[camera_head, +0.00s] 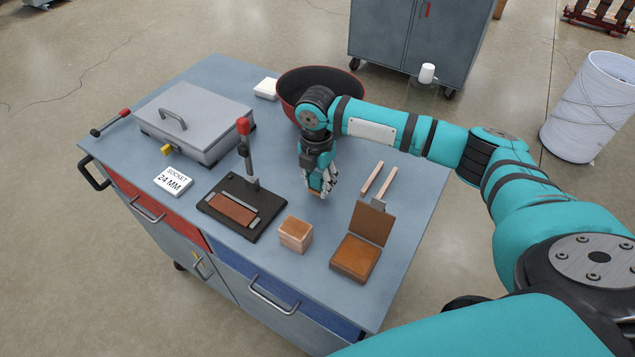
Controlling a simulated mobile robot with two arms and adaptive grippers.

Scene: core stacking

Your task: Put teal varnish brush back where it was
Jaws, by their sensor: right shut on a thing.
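My right gripper (320,190) points down over the middle of the grey cart top (415,215). It is shut on a small tan-orange piece that barely shows at its fingertips. Most of that piece is hidden by the fingers, and I cannot tell whether it is the varnish brush or whether it touches the top. I make out no teal brush anywhere else on the cart. My left gripper is not in view.
A wooden block (295,233) and an open brown box (353,258) stand in front of my gripper. A black lever press (240,205) is to its left, a dark red bowl (295,85) behind. A grey lidded case (190,118) and socket sign (173,181) stand farther left.

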